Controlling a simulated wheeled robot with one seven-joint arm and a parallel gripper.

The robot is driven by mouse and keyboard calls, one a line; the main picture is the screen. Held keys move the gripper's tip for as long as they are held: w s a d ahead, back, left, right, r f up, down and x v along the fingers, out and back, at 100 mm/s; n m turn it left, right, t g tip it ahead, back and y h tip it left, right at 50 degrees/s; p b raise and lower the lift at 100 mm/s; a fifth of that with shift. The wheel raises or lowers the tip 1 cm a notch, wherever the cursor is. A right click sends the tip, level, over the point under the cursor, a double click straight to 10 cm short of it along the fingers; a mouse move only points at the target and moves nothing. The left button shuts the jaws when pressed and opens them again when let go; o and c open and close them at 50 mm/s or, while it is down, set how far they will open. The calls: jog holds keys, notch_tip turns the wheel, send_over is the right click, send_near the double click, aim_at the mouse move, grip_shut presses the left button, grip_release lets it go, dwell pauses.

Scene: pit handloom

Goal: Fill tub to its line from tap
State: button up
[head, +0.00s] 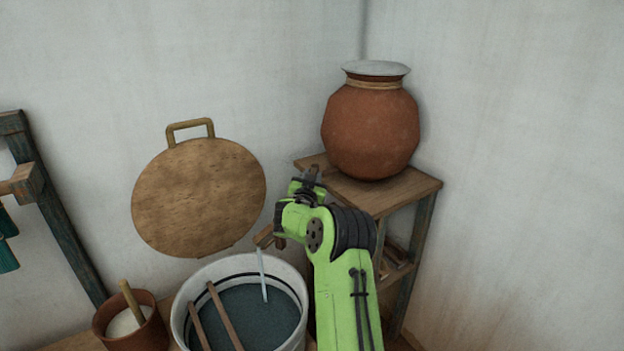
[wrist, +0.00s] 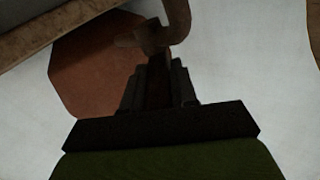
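The white tub (head: 184,305) stands at the bottom of the head view, with dark blue-grey water (head: 262,318) inside. A dark line (head: 250,277) runs around its inner wall above the water surface. The brown tap (head: 265,238) is above the tub's back rim, and a thin pale stream (head: 263,275) falls from it into the tub. My gripper (head: 309,178) is just above and right of the tap. In the wrist view, a curved brown piece (wrist: 176,25), seemingly part of the tap, is at my dark fingertips (wrist: 157,62). Shadow hides whether the fingers hold it.
A clay pot (head: 370,130) with a pale lid sits on a wooden stand (head: 405,190) behind my arm. A round wooden board (head: 198,198) is against the wall. Two sticks (head: 225,318) lean in the tub. A small brown pot (head: 150,335) stands left of it.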

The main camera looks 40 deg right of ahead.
jog(key=o, duration=0.4)
jog(key=b+v, duration=0.3)
jog(key=v, duration=1.2)
jog(key=shift+s+a+b, duration=0.2)
jog(key=shift+a+b, duration=0.1)
jog(key=shift+b, duration=0.1)
